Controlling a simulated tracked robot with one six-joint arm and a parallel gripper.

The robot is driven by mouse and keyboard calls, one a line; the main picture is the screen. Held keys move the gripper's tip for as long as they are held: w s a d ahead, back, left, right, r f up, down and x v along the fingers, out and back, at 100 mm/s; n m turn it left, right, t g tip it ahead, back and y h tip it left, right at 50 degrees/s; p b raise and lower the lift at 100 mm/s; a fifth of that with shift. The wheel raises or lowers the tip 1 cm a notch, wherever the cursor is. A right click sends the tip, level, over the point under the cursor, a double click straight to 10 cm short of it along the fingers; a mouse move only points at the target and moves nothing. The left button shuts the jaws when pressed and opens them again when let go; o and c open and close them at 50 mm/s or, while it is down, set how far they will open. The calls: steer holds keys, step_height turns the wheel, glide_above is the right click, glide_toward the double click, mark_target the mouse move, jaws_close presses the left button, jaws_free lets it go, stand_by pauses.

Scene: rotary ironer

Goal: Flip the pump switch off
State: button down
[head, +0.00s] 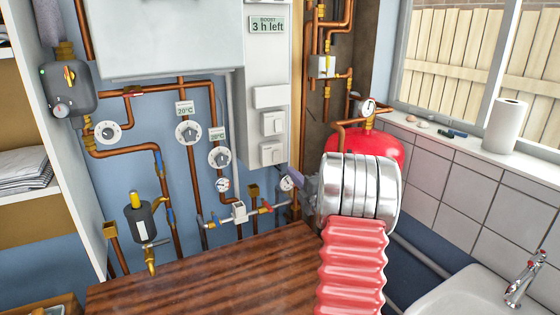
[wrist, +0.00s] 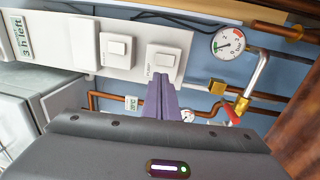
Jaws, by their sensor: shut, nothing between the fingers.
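The pump switch is the lowest white switch (head: 271,153) on the white panel in the head view. In the wrist view this switch (wrist: 164,60) has a small label beside it that seems to read PUMP. Its rocker position is too small to tell. My gripper (wrist: 160,82) shows as purple fingers, shut and empty, with the tips at the lower edge of the switch plate in the wrist view. I cannot tell whether they touch it. In the head view only a bit of purple shows beside my silver and red arm, just right of and below the switch.
A similar switch (wrist: 117,47) sits beside the pump switch, above it in the head view. The BOOST display (head: 267,24) is higher up. A pressure gauge (wrist: 228,41), copper pipes and a red-handled valve (wrist: 232,114) are close by. A wooden worktop (head: 200,275) lies below.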

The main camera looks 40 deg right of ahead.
mark_target(275, 155)
steer(key=x, duration=1)
steer(key=shift+w, duration=0.2)
